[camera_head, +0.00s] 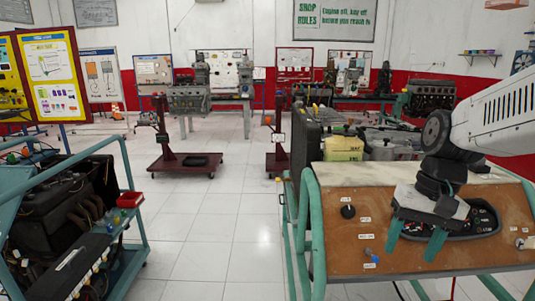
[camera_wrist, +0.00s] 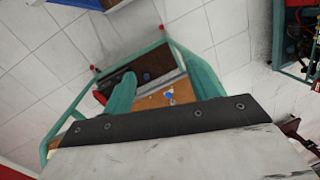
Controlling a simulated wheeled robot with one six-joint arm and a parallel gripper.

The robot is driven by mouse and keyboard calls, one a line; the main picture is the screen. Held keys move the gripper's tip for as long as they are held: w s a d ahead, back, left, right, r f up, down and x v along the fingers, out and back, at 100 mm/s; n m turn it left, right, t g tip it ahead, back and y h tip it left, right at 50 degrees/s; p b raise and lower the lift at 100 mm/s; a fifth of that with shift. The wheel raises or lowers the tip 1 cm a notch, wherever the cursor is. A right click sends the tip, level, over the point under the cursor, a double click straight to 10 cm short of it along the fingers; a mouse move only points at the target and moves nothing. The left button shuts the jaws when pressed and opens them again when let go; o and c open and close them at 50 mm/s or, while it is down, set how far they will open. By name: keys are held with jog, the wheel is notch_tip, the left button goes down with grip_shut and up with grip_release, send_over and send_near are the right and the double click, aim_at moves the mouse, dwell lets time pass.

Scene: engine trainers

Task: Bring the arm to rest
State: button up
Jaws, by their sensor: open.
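My gripper (camera_head: 413,243) hangs at the end of my white arm, over the brown control panel of the engine trainer (camera_head: 330,245). Its two green fingers point down and are spread apart with nothing between them. In the wrist view my gripper (camera_wrist: 163,84) frames part of the same panel, with a blue-topped switch (camera_wrist: 169,97) showing between the fingers. In the head view the black gauge cluster (camera_head: 480,222) is partly hidden behind the gripper. I cannot tell how far the fingertips are from the panel.
A black knob (camera_head: 347,211) and a blue switch (camera_head: 371,261) stand on the panel, left of my gripper. A green frame (camera_head: 312,225) edges the panel. Another trainer (camera_head: 75,220) stands at the left. Clear tiled floor (camera_head: 215,220) lies between them.

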jog(key=s+r+n+t+h, duration=0.1)
jog(key=s+n+t, duration=0.1)
jog(key=s, duration=1.2)
jog(key=shift+s+a+r+n+h, duration=0.2)
jog(key=shift+s+r+n+h, duration=0.1)
jog(key=shift+s+h, duration=0.1)
